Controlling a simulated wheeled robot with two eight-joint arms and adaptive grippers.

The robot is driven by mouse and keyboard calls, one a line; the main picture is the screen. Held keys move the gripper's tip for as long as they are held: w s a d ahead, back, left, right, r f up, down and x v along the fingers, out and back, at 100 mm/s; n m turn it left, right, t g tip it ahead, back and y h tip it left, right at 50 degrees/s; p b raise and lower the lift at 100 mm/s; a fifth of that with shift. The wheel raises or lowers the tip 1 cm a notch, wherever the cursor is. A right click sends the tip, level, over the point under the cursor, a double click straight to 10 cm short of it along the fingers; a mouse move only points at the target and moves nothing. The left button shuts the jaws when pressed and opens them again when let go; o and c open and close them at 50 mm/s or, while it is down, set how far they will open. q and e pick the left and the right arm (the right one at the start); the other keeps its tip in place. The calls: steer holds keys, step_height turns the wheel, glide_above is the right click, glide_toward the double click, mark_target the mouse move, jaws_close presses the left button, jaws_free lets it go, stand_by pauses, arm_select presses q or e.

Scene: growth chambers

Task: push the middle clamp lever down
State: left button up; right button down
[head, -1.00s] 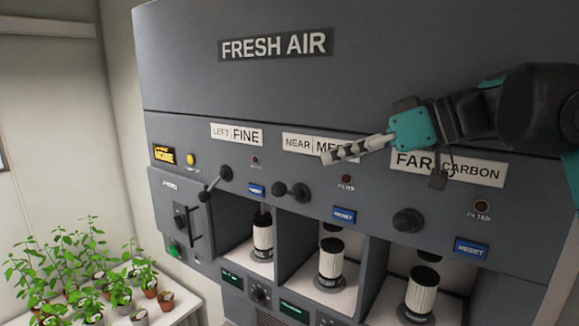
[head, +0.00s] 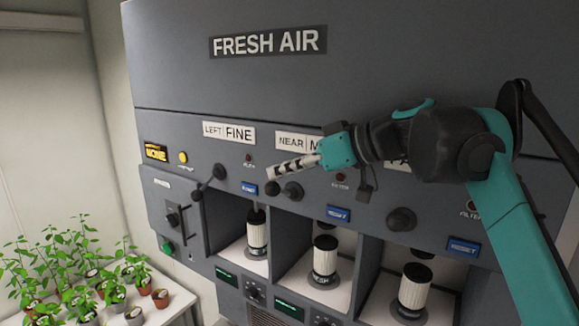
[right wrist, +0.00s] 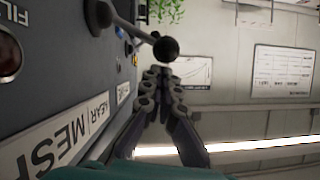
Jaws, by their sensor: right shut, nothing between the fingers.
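The middle clamp lever (head: 291,190) is a dark lever with a round ball end on the grey front panel, below the NEAR sign and above the middle bay. Its arm points left and outward in the head view. In the right wrist view its black ball (right wrist: 165,48) shows just beyond my fingertips. My right gripper (head: 272,173) is shut and empty, its striped fingers slanting down-left, just above the lever's ball in the head view. The fingertips also show in the right wrist view (right wrist: 158,72); contact with the ball cannot be told. My left gripper is not in view.
The left clamp lever (head: 218,171) and right clamp lever (head: 401,219) flank the middle one. Blue reset buttons (head: 338,214) sit on the panel. White filter cartridges (head: 325,258) stand in the open bays below. Potted plants (head: 85,265) stand on a table at the left.

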steer(key=shift+s, duration=0.1)
steer(key=shift+f, duration=0.1)
steer(key=shift+s+a+n, duration=0.15)
steer(key=shift+s+n, duration=0.05)
steer(key=shift+n, duration=0.1)
steer(key=shift+f+t, duration=0.2)
steer(key=shift+t, duration=0.1)
steer(key=shift+s+a+f+n+t+h+b, duration=0.45)
steer(key=shift+s+f+n+h+b, duration=0.1)
steer(key=shift+f+n+b, duration=0.2)
step_height(320, 180, down, 7)
steer(key=s+n+t+h+b, duration=0.1)
steer(key=n+t+b, duration=0.2)
steer(key=n+b, duration=0.1)
steer(key=shift+s+a+r+n+h+b, duration=0.15)
steer(key=shift+a+n+h+b, duration=0.2)
steer(key=shift+a+n, duration=0.15)
steer(key=shift+t, duration=0.25)
